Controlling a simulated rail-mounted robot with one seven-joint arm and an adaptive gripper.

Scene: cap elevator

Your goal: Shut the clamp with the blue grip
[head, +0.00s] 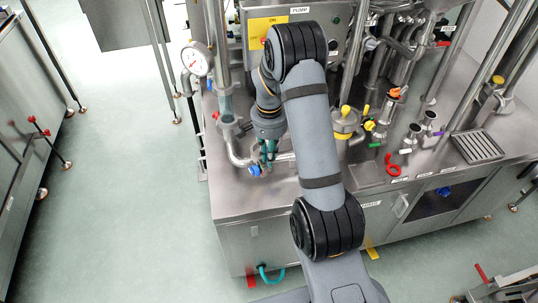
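A small blue grip (254,169) shows on the steel pipework at the left part of the bench, just below and left of my gripper. The clamp it belongs to is mostly hidden by the gripper and pipes, so I cannot tell how far it stands open. My gripper (267,158) points down, with teal fingers close to the blue grip. I cannot tell whether they touch it or how wide they are apart.
A round gauge (196,59) and vertical pipes stand left of my arm. A yellow-topped fitting (345,122), a red ring-shaped part (393,165) and a drain grate (477,146) lie to the right. The bench's front left top (237,201) is clear.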

